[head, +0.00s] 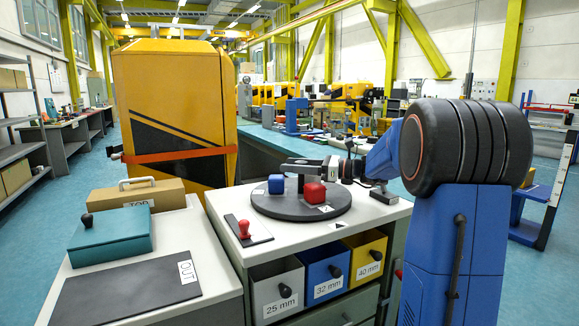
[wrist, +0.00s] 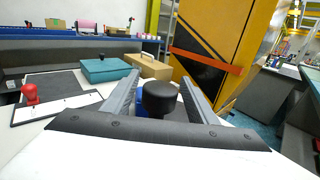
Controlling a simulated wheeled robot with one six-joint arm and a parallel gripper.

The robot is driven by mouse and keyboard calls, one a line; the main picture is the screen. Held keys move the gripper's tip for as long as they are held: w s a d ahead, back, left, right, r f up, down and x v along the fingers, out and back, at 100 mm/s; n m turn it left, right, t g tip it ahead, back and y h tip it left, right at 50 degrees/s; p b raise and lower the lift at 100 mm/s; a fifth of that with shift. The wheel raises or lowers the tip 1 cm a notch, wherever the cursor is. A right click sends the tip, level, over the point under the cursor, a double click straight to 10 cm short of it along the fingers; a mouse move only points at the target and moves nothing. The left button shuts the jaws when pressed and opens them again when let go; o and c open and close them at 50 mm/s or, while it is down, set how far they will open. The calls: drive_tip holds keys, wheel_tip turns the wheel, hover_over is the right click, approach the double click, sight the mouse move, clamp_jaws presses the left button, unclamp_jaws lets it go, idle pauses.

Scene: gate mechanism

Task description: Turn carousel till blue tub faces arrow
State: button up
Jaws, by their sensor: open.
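The carousel (head: 300,208) is a dark round disc on a white-topped cabinet. A blue tub (head: 276,184) stands on its back left and a red tub (head: 315,193) on its right front. A small white label with a dark mark (head: 337,225) lies at the disc's front edge; I cannot clearly read it as an arrow. My gripper (head: 292,166) is low over the disc, behind the tubs. In the wrist view my open gripper (wrist: 158,84) has a black knob (wrist: 160,97) between its fingers. The blue tub (wrist: 142,105) is partly hidden behind the knob.
A red-handled slider plate (head: 244,229) lies left of the carousel. A teal box (head: 110,237) and a cardboard box (head: 137,195) stand on the left bench. Grey, blue and yellow bins (head: 325,277) sit below the carousel top. A tall yellow cabinet (head: 175,90) stands behind.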

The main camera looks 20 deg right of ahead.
drive_tip(key=shift+w+a, duration=0.4)
drive_tip(key=shift+a, duration=0.15)
drive_tip(key=shift+c, duration=0.7)
clamp_jaws()
drive_tip(key=shift+s+a+n+g+y, duration=0.15)
drive_tip(key=shift+s+n+g+y, duration=0.1)
drive_tip(key=shift+n+g+y, duration=0.65)
drive_tip(key=shift+o, duration=0.7)
unclamp_jaws()
drive_tip(key=v, duration=1.2)
drive_tip(key=shift+r, duration=0.25)
